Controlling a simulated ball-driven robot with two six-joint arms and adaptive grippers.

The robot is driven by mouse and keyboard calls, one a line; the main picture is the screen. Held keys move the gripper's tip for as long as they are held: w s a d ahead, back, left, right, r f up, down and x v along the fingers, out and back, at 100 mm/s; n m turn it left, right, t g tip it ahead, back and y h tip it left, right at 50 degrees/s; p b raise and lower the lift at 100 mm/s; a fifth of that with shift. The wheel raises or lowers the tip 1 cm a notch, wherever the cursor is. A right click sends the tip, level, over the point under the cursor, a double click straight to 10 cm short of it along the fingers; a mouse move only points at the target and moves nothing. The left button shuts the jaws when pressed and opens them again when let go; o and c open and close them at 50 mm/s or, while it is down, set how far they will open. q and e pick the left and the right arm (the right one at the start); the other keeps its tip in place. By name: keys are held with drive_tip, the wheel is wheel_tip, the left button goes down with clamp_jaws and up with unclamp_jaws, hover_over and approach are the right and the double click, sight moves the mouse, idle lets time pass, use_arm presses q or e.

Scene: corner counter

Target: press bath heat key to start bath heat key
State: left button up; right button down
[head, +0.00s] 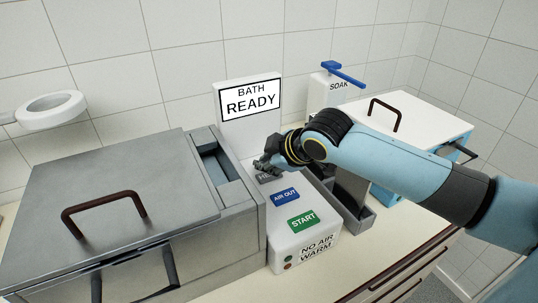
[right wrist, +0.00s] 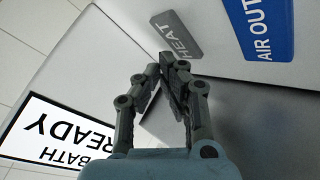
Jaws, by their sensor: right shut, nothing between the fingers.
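The grey HEAT key (head: 266,178) is on the sloped top of the white control unit (head: 318,240), farthest back in its row of keys. It is partly covered by my right gripper (head: 262,167) in the head view. In the right wrist view the HEAT key (right wrist: 180,34) lies just beyond the fingertips of my right gripper (right wrist: 172,62). The fingers are shut and empty, with the tips close to the key's edge. I cannot tell whether they touch it. The display (head: 250,100) reads BATH READY. My left gripper is out of view.
A blue AIR OUT key (head: 285,196) and a green START key (head: 302,220) sit nearer on the same unit. A grey metal bath with a handled lid (head: 105,195) stands left. A SOAK bottle (head: 325,88) and a white-lidded blue box (head: 420,115) are behind my right arm.

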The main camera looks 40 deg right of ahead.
sight(267, 176)
drive_tip(key=shift+f, duration=0.2)
idle(0.6)
drive_tip(key=shift+f, duration=0.25)
drive_tip(key=shift+f, duration=0.4)
idle(0.6)
idle(0.4)
drive_tip(key=shift+r+p, duration=0.85)
drive_tip(key=shift+p, duration=0.05)
wheel_tip(267, 176, up, 3)
drive_tip(key=p, duration=0.3)
drive_tip(key=shift+f, duration=0.1)
drive_tip(key=shift+r+p, duration=0.85)
drive_tip(key=shift+r, duration=0.35)
